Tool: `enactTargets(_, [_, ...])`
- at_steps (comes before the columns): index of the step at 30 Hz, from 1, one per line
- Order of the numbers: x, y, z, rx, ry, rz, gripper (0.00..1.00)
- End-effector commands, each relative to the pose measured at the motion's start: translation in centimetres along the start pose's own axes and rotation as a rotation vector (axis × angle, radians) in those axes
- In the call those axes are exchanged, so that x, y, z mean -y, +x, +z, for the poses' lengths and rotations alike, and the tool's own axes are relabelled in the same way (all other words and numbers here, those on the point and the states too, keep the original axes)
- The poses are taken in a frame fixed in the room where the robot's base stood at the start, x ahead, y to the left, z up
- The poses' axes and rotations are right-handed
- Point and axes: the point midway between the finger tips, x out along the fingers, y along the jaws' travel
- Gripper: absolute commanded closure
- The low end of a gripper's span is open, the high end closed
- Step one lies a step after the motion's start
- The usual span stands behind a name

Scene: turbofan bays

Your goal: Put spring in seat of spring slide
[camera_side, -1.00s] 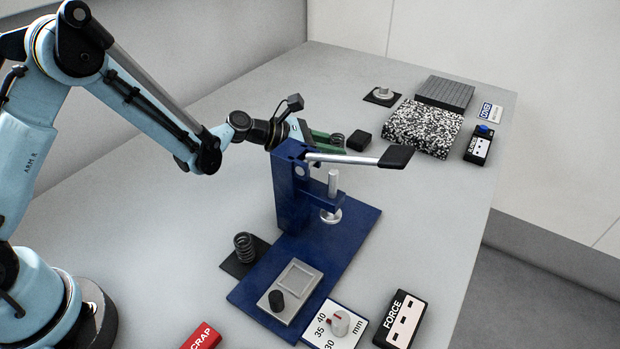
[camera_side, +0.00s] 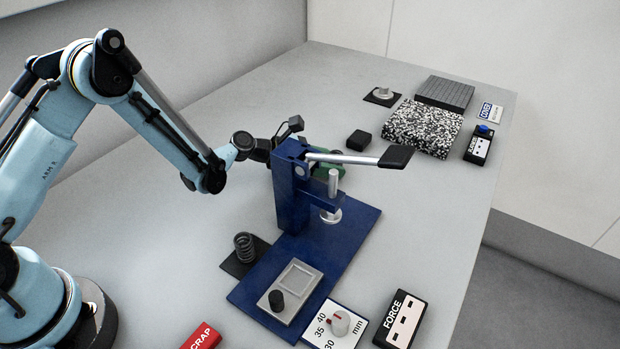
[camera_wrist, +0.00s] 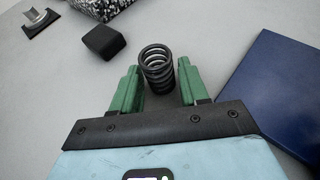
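A dark coil spring (camera_wrist: 157,70) stands on the table in the wrist view, between the green fingertips of my gripper (camera_wrist: 158,80). The fingers are open, one on each side of the spring, with a thin gap showing at the right; contact at the left is unclear. In the side view my gripper (camera_side: 328,168) is low behind the blue press, which hides that spring. A second coil spring (camera_side: 243,247) stands on a black pad left of the press. A silver slide plate (camera_side: 291,287) with a square recess and black knob lies on the press's blue base.
The blue press (camera_side: 292,190) with its lever stands close in front of my gripper; its base edge (camera_wrist: 275,90) is at the right in the wrist view. A black block (camera_side: 358,140), a speckled slab (camera_side: 422,127) and a dial card (camera_side: 336,325) are also on the table.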

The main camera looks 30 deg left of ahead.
Motion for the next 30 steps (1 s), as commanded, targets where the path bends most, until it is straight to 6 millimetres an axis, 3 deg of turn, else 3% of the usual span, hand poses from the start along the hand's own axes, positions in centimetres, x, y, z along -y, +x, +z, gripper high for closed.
enactTargets(3, [0.0, 0.0, 0.0, 0.000, 0.000, 0.000, 0.42])
enactTargets(14, [-0.1, -0.7, 0.1, 0.000, -0.001, 0.002, 0.42])
enactTargets(30, [-0.4, -10.3, 0.5, 0.001, -0.001, 0.003, 0.42])
